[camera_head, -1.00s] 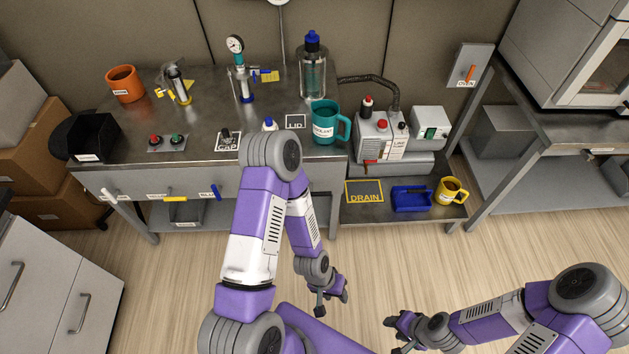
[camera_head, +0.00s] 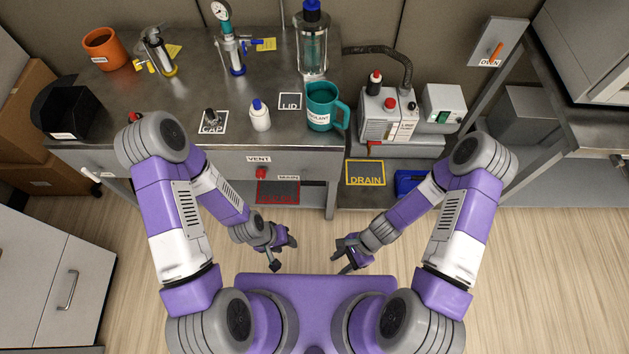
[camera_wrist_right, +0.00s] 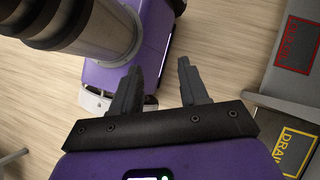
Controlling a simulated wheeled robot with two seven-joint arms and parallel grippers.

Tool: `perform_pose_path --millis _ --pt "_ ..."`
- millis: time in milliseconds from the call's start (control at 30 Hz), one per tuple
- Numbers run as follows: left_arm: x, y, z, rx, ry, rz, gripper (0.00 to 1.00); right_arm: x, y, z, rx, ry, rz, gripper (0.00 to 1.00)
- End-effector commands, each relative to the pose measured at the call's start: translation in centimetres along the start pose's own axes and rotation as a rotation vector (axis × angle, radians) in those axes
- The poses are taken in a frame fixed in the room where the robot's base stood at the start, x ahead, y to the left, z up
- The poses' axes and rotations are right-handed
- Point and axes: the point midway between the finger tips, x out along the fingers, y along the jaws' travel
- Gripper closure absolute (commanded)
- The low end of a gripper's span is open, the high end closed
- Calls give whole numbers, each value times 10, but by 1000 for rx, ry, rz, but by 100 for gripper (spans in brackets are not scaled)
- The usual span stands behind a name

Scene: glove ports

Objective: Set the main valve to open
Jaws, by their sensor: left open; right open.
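The MAIN label (camera_head: 288,178) is on the front of the steel bench, at its right part. A small red handle (camera_head: 261,172) is just left of it, below the VENT label (camera_head: 258,159); I cannot tell for sure which label it belongs to. My left gripper (camera_head: 284,254) is open and empty over the floor in front of the bench, apart from the handle. My right gripper (camera_head: 340,254) is open and empty, to its right; it also shows in the right wrist view (camera_wrist_right: 157,62). My left arm hides part of the bench front.
A red-bordered mat (camera_head: 278,192) lies under the bench front. A white handle (camera_head: 90,174) is at the far left. The bench top holds a white bottle (camera_head: 260,116) and a teal mug (camera_head: 322,107). The yellow-bordered DRAIN mat (camera_head: 366,172) is to the right. Floor before me is clear.

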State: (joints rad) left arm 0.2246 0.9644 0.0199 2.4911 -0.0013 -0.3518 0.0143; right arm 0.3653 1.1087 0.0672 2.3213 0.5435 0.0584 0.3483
Motion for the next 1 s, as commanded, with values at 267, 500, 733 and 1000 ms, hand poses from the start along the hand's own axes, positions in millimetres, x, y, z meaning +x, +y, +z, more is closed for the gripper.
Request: perform_pose_path --millis 267,500,733,1000 --pt "12 -4 -1 0 0 0 57 16 -81 37 1113 -633 -23 56" --pt "18 -7 -1 0 0 0 57 -20 -177 -10 1765 -1254 -105 56" --pt "21 -8 -1 0 1 0 57 -44 -208 -54 1971 -1579 -163 56" --pt "30 -12 -2 0 1 0 57 -36 -241 -51 1984 -1609 -167 56"
